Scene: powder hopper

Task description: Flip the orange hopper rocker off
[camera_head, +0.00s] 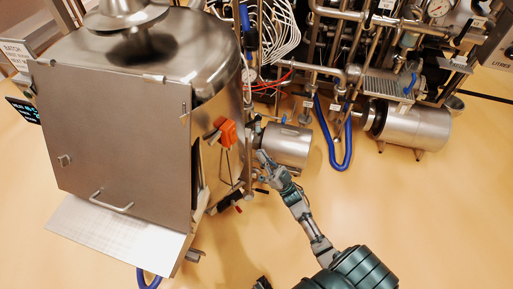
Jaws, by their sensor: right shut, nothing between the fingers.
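The orange rocker (228,133) sits on the right side of the steel hopper (110,130), near its front corner. It is small in the picture, and I cannot tell which way it is set. My right arm reaches up from the bottom, and its gripper (262,157) is shut and empty. In the picture the gripper lies to the right of the orange rocker and a little below it, with a visible gap between them. I cannot tell the gap in depth. My left gripper is not in view.
A steel motor cylinder (287,145) lies just behind my right gripper. Blue hoses (335,150), pipes and a second cylinder (415,128) fill the back right. A sloped steel tray (115,232) juts from the hopper's front.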

